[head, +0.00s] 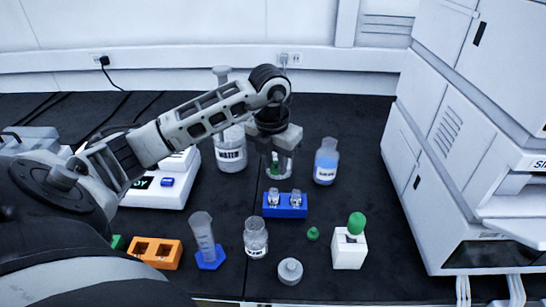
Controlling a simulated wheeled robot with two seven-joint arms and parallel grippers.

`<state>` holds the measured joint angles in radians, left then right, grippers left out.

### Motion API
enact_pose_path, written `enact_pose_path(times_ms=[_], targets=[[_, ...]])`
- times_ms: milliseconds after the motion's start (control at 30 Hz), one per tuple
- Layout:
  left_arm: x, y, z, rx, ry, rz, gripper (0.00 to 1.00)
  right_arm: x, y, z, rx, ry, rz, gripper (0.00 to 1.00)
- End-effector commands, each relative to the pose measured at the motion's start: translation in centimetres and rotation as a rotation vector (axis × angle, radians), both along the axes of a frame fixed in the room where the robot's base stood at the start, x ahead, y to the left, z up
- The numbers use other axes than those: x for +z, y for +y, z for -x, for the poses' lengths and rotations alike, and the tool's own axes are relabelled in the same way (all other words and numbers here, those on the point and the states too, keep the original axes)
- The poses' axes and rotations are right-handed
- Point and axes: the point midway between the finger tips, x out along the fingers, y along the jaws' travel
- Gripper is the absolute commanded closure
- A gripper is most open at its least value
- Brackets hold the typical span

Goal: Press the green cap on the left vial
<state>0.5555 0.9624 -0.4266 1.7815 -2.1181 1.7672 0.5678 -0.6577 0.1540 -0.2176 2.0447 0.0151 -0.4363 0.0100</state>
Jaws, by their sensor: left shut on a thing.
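A blue rack (285,211) stands mid-table with two small clear vials in it, the left vial (273,198) and the right vial (296,197). No green cap is visible on either vial. My left gripper (275,160) points down above and behind the left vial, shut on a small green cap (274,158). The held cap appears above the rack in the picture, apart from the vials. A second green cap (313,233) lies on the black table right of the rack. My right gripper is not in view.
A clear beaker (285,172) stands behind the held cap. A water bottle (231,155), a blue-liquid bottle (326,165), a clear jar (256,240), a grey lidded piece (290,271), an orange rack (155,254) and a white block (347,251) surround the rack. White instrument stacks (440,190) stand right.

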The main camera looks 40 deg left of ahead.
Motion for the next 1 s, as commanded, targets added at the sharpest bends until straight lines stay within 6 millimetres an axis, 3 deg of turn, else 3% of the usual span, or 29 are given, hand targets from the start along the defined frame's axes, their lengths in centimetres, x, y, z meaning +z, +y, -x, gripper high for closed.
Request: enact_pose_path(times_ms=[100,333,1000], targets=[[0.0,0.7,0.0,0.091,0.001,-0.001,0.97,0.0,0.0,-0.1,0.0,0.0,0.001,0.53],[-0.9,0.7,0.1,0.105,0.001,0.0,0.97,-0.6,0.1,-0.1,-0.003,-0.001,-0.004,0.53],[-6.3,0.7,0.0,0.102,0.0,0.0,0.97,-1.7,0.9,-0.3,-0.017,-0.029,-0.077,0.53]])
